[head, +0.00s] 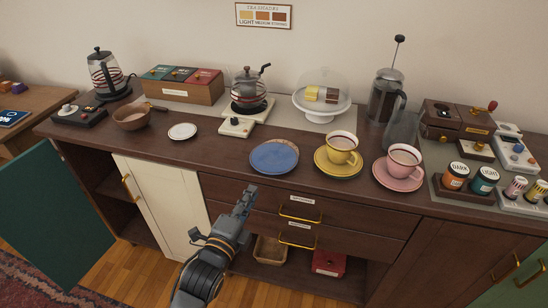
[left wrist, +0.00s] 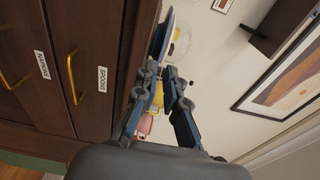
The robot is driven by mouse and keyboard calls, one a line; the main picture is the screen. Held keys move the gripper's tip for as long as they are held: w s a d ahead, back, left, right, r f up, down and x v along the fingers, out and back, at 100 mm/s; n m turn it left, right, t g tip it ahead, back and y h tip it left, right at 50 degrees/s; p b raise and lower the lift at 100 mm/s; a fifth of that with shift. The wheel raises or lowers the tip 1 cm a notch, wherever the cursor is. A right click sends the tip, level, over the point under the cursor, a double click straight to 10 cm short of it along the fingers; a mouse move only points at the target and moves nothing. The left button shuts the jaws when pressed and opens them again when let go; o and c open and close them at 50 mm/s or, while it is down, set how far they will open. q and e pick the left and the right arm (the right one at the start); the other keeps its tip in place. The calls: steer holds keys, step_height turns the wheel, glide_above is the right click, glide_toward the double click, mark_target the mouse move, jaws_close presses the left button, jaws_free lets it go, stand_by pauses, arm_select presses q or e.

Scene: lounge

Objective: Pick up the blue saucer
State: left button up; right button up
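The blue saucer (head: 274,156) lies flat near the front edge of the dark wooden counter, left of the yellow cup and saucer. A thin brown rim shows at its right edge. In the left wrist view the saucer (left wrist: 164,32) appears edge-on beyond the fingertips. My left gripper (head: 247,193) is in front of the drawers, below and slightly left of the saucer, not touching it. In the left wrist view its fingers (left wrist: 161,72) are apart with nothing between them. My right gripper is not in view.
The yellow cup (head: 342,147) and pink cup (head: 403,158) stand on saucers to the right. A small white dish (head: 183,131) and brown bowl (head: 131,117) stand left. A kettle on a burner (head: 249,92) is behind. Drawer handles (head: 300,215) protrude below the counter.

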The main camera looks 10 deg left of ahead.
mark_target(261, 172)
arm_select(q)
steer(key=w, duration=0.5)
steer(key=shift+w+r+p, duration=0.15)
steer(key=shift+w+p, duration=0.2)
steer(key=shift+w+d, duration=0.1)
steer(key=shift+w, duration=0.45)
jaws_close()
